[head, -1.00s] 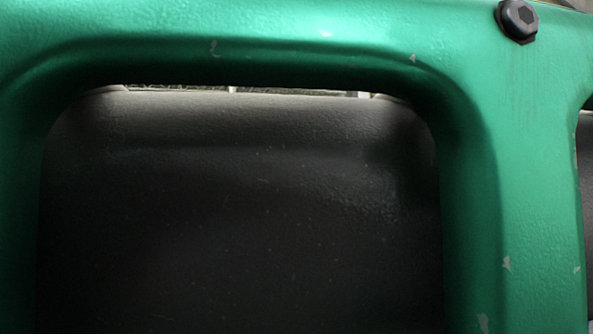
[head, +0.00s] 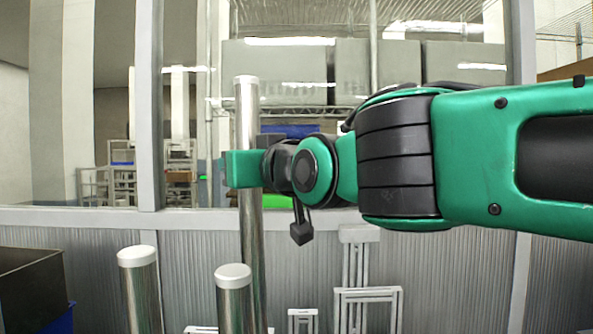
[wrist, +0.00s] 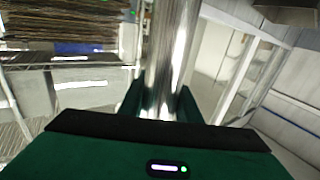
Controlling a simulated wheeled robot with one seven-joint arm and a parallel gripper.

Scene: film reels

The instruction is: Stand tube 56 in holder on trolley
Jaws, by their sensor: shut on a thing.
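My gripper (head: 243,168) is shut on a long shiny metal tube (head: 248,115) with a white top cap, in the middle left of the head view. The tube is close to upright, leaning slightly, and its lower end is out of view. In the wrist view the tube (wrist: 172,50) runs up from between the green fingers of my gripper (wrist: 160,103). No number can be read on it, so I cannot tell whether it is tube 56. I cannot make out the holder or the trolley.
Two more metal tubes with white caps, a left one (head: 138,285) and a right one (head: 234,295), stand at the lower left. A dark bin (head: 32,285) is at the far left. Grey metal frames (head: 368,295) stand low in the middle, before a ribbed wall panel (head: 450,285).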

